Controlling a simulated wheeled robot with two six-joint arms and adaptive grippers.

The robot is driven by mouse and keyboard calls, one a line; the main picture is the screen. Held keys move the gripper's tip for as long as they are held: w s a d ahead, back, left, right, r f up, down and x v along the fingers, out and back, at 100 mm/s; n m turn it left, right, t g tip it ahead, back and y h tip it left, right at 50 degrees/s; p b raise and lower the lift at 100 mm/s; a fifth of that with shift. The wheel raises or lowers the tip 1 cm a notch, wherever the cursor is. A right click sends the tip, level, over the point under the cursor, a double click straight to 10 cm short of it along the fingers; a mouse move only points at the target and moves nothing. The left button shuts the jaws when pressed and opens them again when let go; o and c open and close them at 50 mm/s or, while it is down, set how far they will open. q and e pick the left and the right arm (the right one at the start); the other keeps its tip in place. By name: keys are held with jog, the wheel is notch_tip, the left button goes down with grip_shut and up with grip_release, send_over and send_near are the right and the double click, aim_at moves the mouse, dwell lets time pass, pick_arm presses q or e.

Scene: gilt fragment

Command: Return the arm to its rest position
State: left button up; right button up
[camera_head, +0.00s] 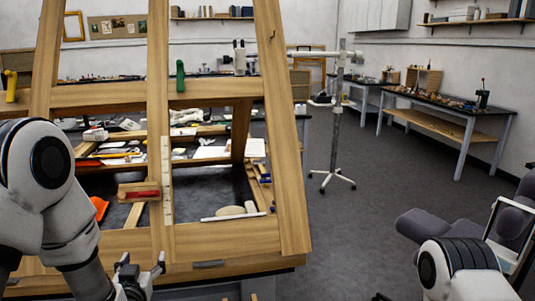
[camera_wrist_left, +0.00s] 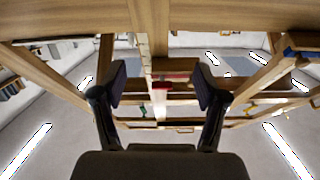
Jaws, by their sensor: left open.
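My left arm comes in from the left edge of the head view and bends down. Its gripper (camera_head: 141,266) is at the bottom, in front of the lower beam of a large wooden frame (camera_head: 225,238). In the left wrist view the two dark fingers of this gripper (camera_wrist_left: 160,85) are spread apart with nothing between them, and the wooden frame (camera_wrist_left: 150,18) lies beyond. Part of my right arm (camera_head: 455,270) shows at the lower right; its gripper cannot be made out.
A green clamp (camera_head: 180,76) and a yellow clamp (camera_head: 11,86) sit on the frame. A red-topped block (camera_head: 139,191) lies behind its lower part. A wheeled stand (camera_head: 335,140) and a side bench (camera_head: 455,108) stand to the right. A grey padded chair (camera_head: 425,226) is near my right arm. The middle floor is clear.

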pick_arm(q)
jog(key=s+d+f+g+h, duration=0.1)
jog(key=s+f+g, duration=0.1)
jog(key=s+f, duration=0.35)
jog(key=s+d+f+m+g, duration=0.1)
jog(key=s+f+g, duration=0.1)
jog(key=f, duration=0.7)
jog(key=s+d+f+g+h, duration=0.1)
jog(key=s+f+g, duration=0.25)
jog(key=f, duration=0.35)
jog(key=s+d+f+g+h, duration=0.1)
jog(key=s+f+g, duration=0.3)
jog(key=s, duration=0.6)
jog(key=s+d+f+g+h, duration=0.1)
jog(key=s+f+g, duration=0.3)
jog(key=s, duration=0.7)
notch_tip(320, 180, down, 2)
jog(key=shift+s+d+f+m, duration=0.2)
jog(key=shift+d+m, duration=0.1)
jog(key=shift+d, duration=0.3)
jog(key=shift+w, duration=0.15)
